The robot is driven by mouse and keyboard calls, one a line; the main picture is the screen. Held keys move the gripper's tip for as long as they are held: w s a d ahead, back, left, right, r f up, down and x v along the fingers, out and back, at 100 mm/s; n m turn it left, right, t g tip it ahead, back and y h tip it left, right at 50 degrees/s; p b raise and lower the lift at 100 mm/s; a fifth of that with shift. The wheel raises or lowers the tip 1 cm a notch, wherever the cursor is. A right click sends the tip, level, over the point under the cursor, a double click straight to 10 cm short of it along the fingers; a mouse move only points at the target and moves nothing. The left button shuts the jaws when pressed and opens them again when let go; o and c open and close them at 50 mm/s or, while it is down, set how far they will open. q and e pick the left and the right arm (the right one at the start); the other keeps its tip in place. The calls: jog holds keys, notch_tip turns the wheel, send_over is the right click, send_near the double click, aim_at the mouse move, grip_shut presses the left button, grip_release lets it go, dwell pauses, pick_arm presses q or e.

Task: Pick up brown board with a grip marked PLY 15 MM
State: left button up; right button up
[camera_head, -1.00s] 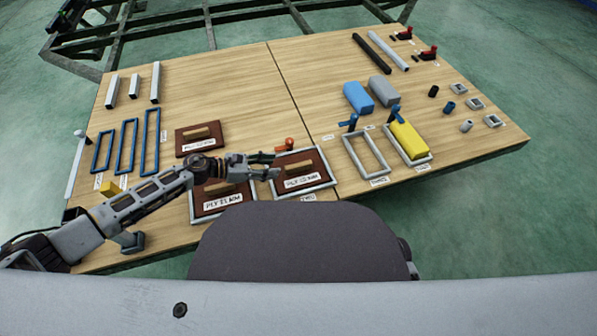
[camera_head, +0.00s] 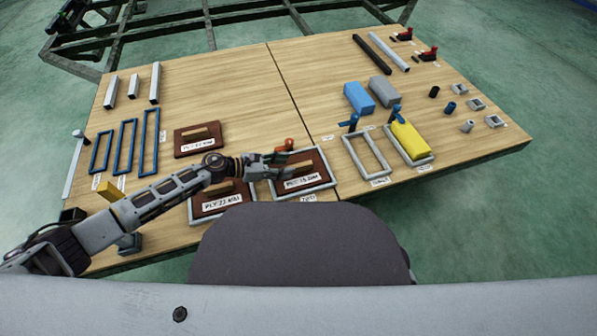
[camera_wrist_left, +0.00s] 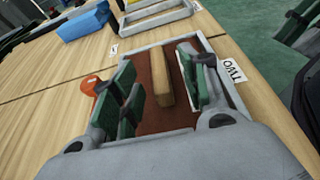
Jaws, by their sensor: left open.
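The brown board marked PLY 15 MM (camera_head: 317,170) lies inside a grey frame (camera_head: 331,182) at the table's near middle. It has a light wooden grip bar on top, which shows in the left wrist view (camera_wrist_left: 162,78). My left gripper (camera_head: 287,161) is open over the left part of this board. In the left wrist view the open fingers (camera_wrist_left: 157,65) are on either side of the grip bar, with a gap at each side. I cannot tell how far above the board the fingertips are.
Another brown board in a frame (camera_head: 207,207) lies below my left forearm, and a third brown board (camera_head: 190,150) lies behind. A red-orange clamp (camera_head: 290,144) stands at the frame's back edge. An empty grey frame (camera_head: 366,160) and a yellow block (camera_head: 408,140) are to the right.

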aim_at(297, 165)
pick_arm(q)
jog(key=shift+w+d+f+b, duration=0.35)
jog(key=shift+d+f, duration=0.1)
jog(key=shift+d, duration=0.15)
jog(key=shift+w+d+f+b, duration=0.25)
jog(key=shift+d+f+b, duration=0.15)
jog(key=shift+d, duration=0.2)
jog(key=shift+x, duration=0.9)
jog(key=shift+c, duration=0.4)
grip_shut()
